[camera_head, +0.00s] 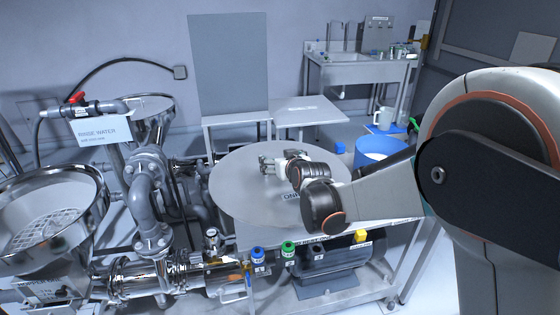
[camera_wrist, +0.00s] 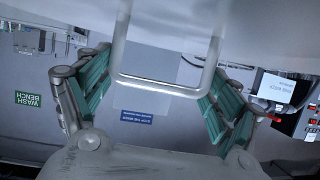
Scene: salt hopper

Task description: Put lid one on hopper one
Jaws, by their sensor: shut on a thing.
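Lid one (camera_head: 240,203) is a large round grey disc, seen from above in the head view with a partly covered label reading "ONE". My gripper (camera_head: 268,163) is over the disc and shut on its handle; the fingertips are small in this view. In the wrist view, the pale U-shaped handle (camera_wrist: 160,82) lies between the teal finger pads. A steel hopper (camera_head: 45,215) with an open top and a grate inside stands at the left. Its front label is cut off, so I cannot read its number. The lid is to the right of this hopper, apart from it.
Another steel hopper (camera_head: 152,108) stands behind, near the rinse water sign (camera_head: 97,131) and a red-handled valve (camera_head: 76,98). Pipes (camera_head: 143,205) rise between the hoppers and the lid. A blue barrel (camera_head: 372,165) is at the right, a wash bench (camera_head: 355,72) at the back.

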